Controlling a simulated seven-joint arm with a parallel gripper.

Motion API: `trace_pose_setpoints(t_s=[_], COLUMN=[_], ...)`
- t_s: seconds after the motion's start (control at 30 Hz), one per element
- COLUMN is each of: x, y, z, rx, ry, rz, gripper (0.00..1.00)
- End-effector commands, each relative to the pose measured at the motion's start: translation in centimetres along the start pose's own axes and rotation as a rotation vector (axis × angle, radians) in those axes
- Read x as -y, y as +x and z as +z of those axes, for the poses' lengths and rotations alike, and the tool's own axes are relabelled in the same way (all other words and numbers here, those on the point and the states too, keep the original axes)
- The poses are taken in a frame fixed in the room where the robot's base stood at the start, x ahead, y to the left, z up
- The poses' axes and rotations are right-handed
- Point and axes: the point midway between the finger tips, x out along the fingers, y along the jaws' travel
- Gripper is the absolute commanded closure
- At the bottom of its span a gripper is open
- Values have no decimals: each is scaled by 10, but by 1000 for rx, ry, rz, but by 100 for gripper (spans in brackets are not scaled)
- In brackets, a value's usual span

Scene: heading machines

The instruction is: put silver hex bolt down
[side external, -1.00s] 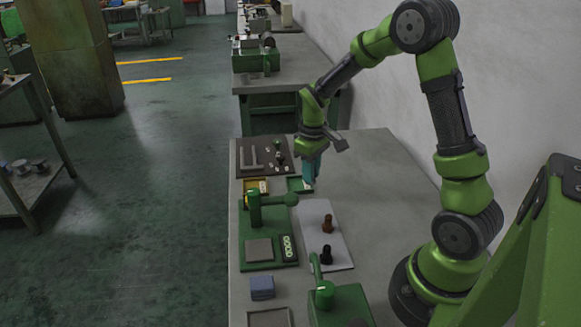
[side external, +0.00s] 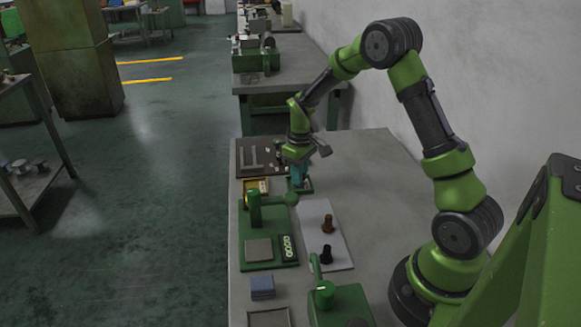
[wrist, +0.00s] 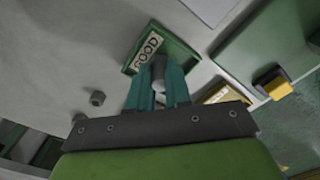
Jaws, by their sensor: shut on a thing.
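My gripper (wrist: 160,64) has teal fingers and is shut on the silver hex bolt (wrist: 158,76), a grey piece with a rounded end towards the wrist camera. In the wrist view the bolt overlaps the near part of a green tray (wrist: 184,53) labelled "GOOD"; I cannot tell whether it touches the tray. In the side view my gripper (side external: 298,176) points down at the green tray (side external: 307,186) and partly hides it. The bolt cannot be made out there.
A yellow tray (side external: 250,190) lies left of the green one. A dark board (side external: 242,165) with small parts is behind. A green machine (side external: 268,215) and a pale board (side external: 312,212) with two dark bolts are in front. A small grey hex piece (wrist: 97,98) lies on the bench.

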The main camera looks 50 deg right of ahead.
Motion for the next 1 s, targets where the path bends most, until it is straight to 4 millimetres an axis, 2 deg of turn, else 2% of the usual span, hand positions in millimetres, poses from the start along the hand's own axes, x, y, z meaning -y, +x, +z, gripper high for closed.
trace_pose_setpoints(t_s=[0.03,0.07,0.2,0.57,0.67,1.0], x=[0,0,0,0,0,0], y=[2,2,2,-3,-15,-87], z=[0,0,0,0,-1,-1], rx=[1,1,1,0,-3,-4], ry=[0,0,0,0,-1,-1], rz=[-1,-1,-1,0,2,2], gripper=[100,78,57,56,56,56])
